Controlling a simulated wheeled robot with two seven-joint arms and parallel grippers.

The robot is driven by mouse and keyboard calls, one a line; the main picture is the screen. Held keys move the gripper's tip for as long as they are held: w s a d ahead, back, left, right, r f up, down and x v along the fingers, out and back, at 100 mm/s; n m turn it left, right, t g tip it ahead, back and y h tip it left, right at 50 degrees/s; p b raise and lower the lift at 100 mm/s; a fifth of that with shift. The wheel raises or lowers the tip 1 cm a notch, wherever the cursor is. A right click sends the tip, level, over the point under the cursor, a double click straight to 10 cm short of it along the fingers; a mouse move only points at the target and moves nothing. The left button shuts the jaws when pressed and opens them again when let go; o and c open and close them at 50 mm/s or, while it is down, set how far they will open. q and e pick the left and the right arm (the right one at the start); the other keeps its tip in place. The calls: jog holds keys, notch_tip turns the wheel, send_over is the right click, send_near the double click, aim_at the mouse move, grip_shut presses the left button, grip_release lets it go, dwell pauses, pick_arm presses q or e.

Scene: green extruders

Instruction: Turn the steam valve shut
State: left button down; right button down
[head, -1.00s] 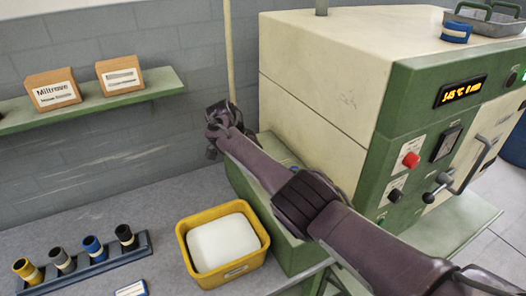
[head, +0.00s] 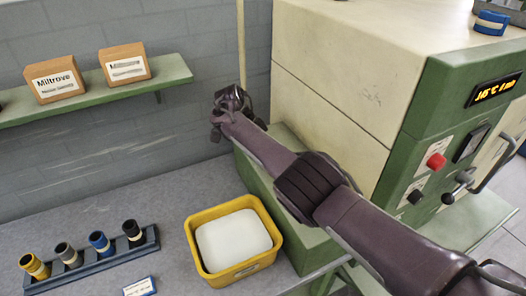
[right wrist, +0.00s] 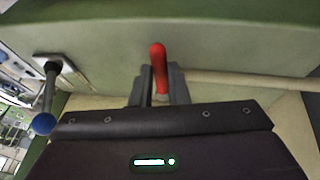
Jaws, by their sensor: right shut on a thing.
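The steam valve's red lever (right wrist: 158,62) shows in the right wrist view, between the two grey fingers of my right gripper (right wrist: 158,88). The fingers are shut on it. In the head view my right arm reaches from the lower right past the machine to the back wall, and my right gripper (head: 230,101) is beside the thin upright pipe (head: 241,45). The lever and the valve body are hidden behind the gripper there. My left gripper is in neither view.
The cream and green machine (head: 345,80) stands right of the arm, close to it. A yellow bin (head: 266,262) with a white block is below. A rack (head: 95,262) of coloured cylinders and a shelf (head: 160,88) with two boxes are left. A blue-knobbed lever (right wrist: 43,122) shows in the wrist view.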

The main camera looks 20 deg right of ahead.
jog(key=c, duration=1.4)
grip_release()
jog(key=shift+f, duration=0.1)
jog(key=b+v, duration=0.3)
jog(key=v, duration=0.5)
jog(key=shift+f+b, duration=0.1)
jog(key=shift+b, duration=0.25)
jog(key=shift+w, duration=0.1)
